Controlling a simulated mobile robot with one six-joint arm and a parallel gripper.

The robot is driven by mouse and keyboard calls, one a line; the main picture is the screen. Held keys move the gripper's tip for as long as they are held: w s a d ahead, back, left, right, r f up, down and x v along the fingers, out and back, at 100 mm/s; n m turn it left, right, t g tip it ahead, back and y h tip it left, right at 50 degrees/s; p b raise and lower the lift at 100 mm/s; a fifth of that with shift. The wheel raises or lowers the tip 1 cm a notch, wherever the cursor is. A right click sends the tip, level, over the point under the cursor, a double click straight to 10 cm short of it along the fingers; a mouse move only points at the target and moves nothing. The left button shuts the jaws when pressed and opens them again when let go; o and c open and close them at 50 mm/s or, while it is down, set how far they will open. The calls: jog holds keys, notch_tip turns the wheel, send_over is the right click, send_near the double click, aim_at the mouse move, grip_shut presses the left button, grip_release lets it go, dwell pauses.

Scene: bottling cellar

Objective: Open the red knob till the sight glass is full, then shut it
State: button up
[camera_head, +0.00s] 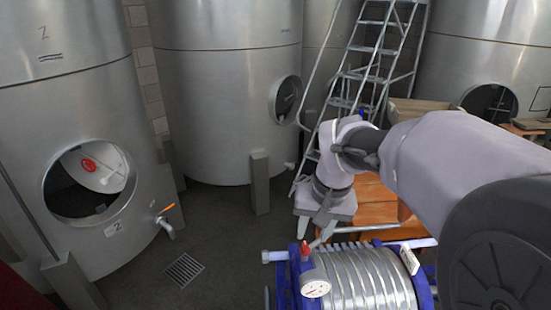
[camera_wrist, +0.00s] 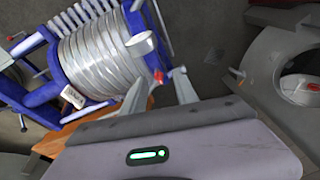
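The red knob (camera_head: 305,248) sits at the top left of a blue-framed reel, just above a round white dial (camera_head: 316,288). In the wrist view the red knob (camera_wrist: 158,77) shows beyond and between my fingertips, beside a white cylindrical part (camera_wrist: 141,44). My gripper (camera_head: 318,236) points down close to the knob; in the wrist view my gripper (camera_wrist: 160,80) has its two fingers apart, with nothing clearly held. I cannot tell whether the fingers touch the knob. I cannot make out a sight glass or its level for sure.
The reel (camera_head: 362,280) carries coiled grey hose. Steel tanks (camera_head: 80,130) with round hatches stand behind. A tap with an orange handle (camera_head: 168,209) is on the left tank. A ladder (camera_head: 375,60) and wooden boards (camera_head: 375,200) stand behind my arm. The floor around the drain grate (camera_head: 184,270) is clear.

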jog(key=w+d+r+n+g+p, duration=0.1)
jog(key=w+r+p, duration=0.3)
jog(key=w+p, duration=0.45)
jog(key=g+p, duration=0.1)
jog(key=p, duration=0.4)
send_over(306, 245)
notch_tip(306, 245, down, 3)
jog(key=shift+n+g+h, duration=0.3)
jog(key=shift+n+h, duration=0.2)
notch_tip(306, 245, down, 19)
jog(key=shift+f+p, duration=0.1)
jog(key=shift+p, duration=1.15)
jog(key=shift+s, duration=0.1)
grip_shut()
